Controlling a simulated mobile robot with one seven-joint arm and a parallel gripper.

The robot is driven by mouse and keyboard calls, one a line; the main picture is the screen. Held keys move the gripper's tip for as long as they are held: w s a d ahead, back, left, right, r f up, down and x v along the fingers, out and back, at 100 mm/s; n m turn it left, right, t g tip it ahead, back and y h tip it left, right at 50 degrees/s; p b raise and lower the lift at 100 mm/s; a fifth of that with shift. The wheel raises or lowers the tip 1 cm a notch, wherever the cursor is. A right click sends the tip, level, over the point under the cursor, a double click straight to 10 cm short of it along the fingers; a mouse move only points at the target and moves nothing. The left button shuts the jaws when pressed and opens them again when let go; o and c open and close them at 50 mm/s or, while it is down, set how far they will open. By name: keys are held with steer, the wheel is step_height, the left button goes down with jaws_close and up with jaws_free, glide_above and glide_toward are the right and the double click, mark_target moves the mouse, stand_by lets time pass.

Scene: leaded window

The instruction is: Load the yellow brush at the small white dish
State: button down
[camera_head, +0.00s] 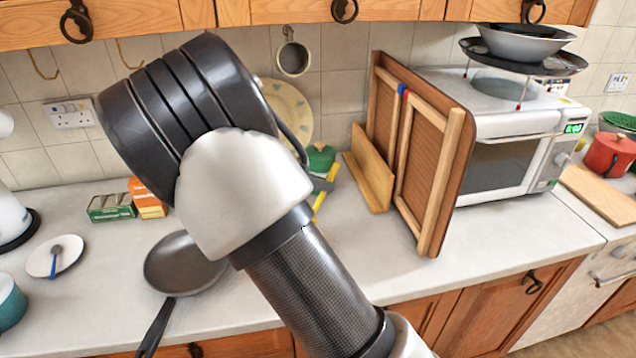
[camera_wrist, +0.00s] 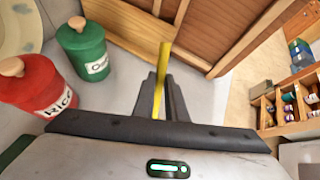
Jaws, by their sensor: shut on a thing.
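My gripper (camera_head: 326,184) is shut on the yellow brush (camera_head: 319,208), over the counter beside the wooden panels and largely behind my arm. The wrist view shows the slim yellow brush (camera_wrist: 165,62) between the dark fingers of my gripper (camera_wrist: 158,90), sticking out past them. Its far end lies near the wooden ledge there; I cannot tell whether it touches. The small white dish (camera_head: 43,264) lies at the far left of the counter, well away from my gripper. A blue-handled spoon-like tool (camera_head: 55,258) lies on it.
Wooden-framed panels (camera_head: 447,190) stand right of my gripper, before a white microwave (camera_head: 495,165). A dark pan (camera_head: 178,262) lies between the dish and my arm. A green jar (camera_wrist: 84,52) and red rice jar (camera_wrist: 45,88) stand close by. Small boxes (camera_head: 111,208) stand behind the pan.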

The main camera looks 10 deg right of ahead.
steer(key=shift+r+p, duration=2)
steer(key=shift+r, duration=0.4)
steer(key=shift+w+d+r, duration=0.15)
steer(key=shift+d+r, duration=0.15)
steer(key=shift+n+t+y, duration=0.4)
steer(key=shift+n+t, duration=0.5)
steer(key=d+r, duration=0.2)
steer(key=r, duration=0.1)
steer(key=shift+w+d+r, duration=0.15)
steer(key=shift+w+d, duration=0.1)
steer(key=shift+w, duration=0.1)
steer(key=s+a+n+t+y, duration=0.3)
steer(key=s+n+t+y, duration=0.2)
steer(key=n, duration=0.4)
steer(key=shift+s+t+y, duration=0.3)
steer(key=shift+s+y, duration=0.35)
steer(key=shift+y, duration=0.15)
